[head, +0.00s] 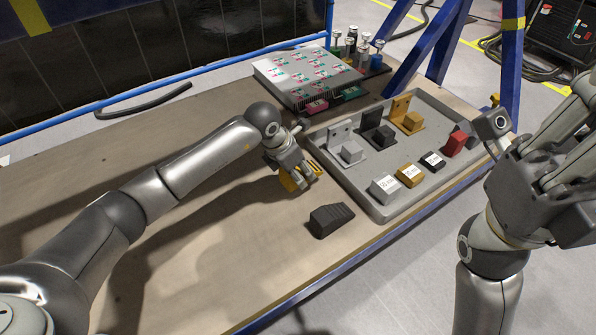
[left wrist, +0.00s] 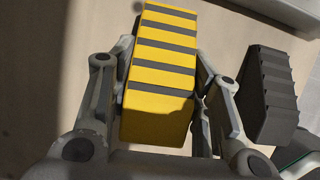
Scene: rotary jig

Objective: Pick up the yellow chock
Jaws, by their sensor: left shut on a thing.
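The yellow chock (left wrist: 160,75) is a ridged block with dark stripes. It fills the space between the fingers of my left gripper (left wrist: 163,92) in the left wrist view. That gripper is shut on it, one finger on each side. In the head view the chock (head: 288,183) is partly hidden by the left gripper (head: 299,178), low over the table left of the grey tray. I cannot tell whether it touches the table.
A black ridged chock (head: 331,220) stands on the table near the front edge; it also shows in the left wrist view (left wrist: 271,95). The grey tray (head: 375,213) holds several blocks and brackets. A sloped panel (head: 300,75) stands behind.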

